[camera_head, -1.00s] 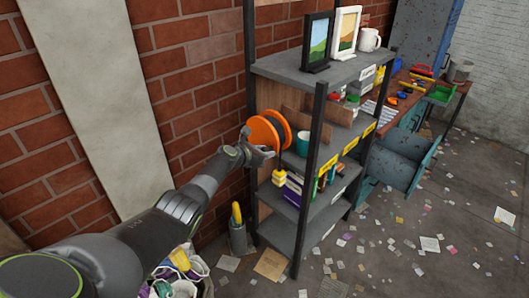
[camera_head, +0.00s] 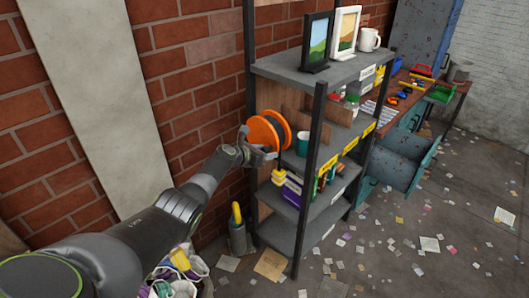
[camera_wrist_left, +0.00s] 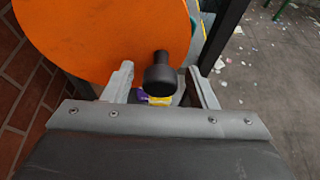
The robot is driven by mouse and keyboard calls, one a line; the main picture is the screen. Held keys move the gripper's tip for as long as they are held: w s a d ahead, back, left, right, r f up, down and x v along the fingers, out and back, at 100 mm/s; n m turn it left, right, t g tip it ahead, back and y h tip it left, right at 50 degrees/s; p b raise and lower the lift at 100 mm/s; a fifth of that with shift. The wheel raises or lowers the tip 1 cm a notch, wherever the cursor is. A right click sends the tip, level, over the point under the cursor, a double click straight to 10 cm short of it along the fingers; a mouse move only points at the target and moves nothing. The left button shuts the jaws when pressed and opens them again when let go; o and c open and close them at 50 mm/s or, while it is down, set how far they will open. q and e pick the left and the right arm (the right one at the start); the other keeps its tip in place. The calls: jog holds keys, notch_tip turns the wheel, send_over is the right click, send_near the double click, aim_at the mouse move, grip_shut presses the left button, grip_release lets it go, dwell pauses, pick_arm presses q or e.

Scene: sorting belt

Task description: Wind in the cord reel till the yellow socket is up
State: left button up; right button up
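The cord reel is an orange disc pair (camera_head: 266,131) at the near end of the shelf unit. In the left wrist view its orange face (camera_wrist_left: 95,35) fills the upper left, with a black crank knob (camera_wrist_left: 160,76) sticking out toward me. My left gripper (camera_head: 267,154) is at the reel's lower front. In the wrist view its two fingers (camera_wrist_left: 161,84) stand apart on either side of the knob, with gaps visible. A yellow block, seemingly the socket (camera_head: 278,177), hangs below the reel; yellow also shows under the knob (camera_wrist_left: 158,100). The cord is not clearly visible. My right gripper is out of view.
The grey shelf unit (camera_head: 285,232) holds picture frames, a white mug (camera_head: 369,40), a teal mug (camera_head: 303,143) and a purple box (camera_head: 292,191). A brick wall is close on the left. A bin with rags (camera_head: 186,275) stands below my arm. Paper scraps litter the floor.

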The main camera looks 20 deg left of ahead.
pick_arm(q)
jog(key=shift+r, duration=0.1)
jog(key=p+v, duration=0.6)
jog(key=v, duration=1.1)
jog(key=shift+s, duration=0.25)
jog(key=shift+a, duration=0.1)
